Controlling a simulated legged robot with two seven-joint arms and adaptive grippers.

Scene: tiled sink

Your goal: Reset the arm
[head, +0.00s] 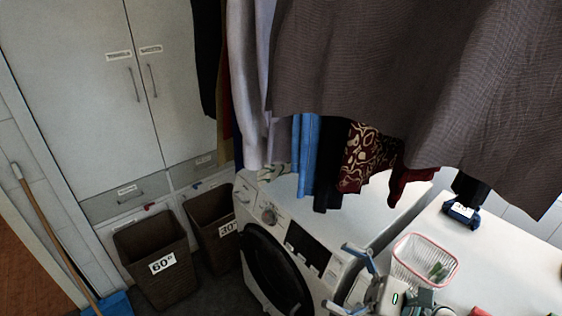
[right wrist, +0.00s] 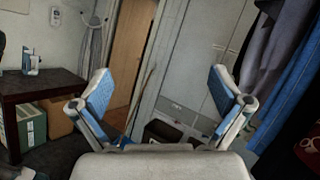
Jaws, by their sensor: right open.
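My right gripper (head: 352,281) is at the bottom of the head view, in front of the white washing machine (head: 283,213) and left of the basket. In the right wrist view its two blue-padded fingers (right wrist: 160,95) are spread wide with nothing between them. They point toward the room, with the doorway and the grey cabinet beyond. My left gripper is in neither view.
Clothes (head: 390,75) hang low over the washing machine. A white basket with a red rim (head: 398,262) stands on the white counter (head: 507,262). Two brown laundry bins (head: 150,240) stand on the floor. A broom (head: 45,215) leans at left. A dark table (right wrist: 45,84) shows in the wrist view.

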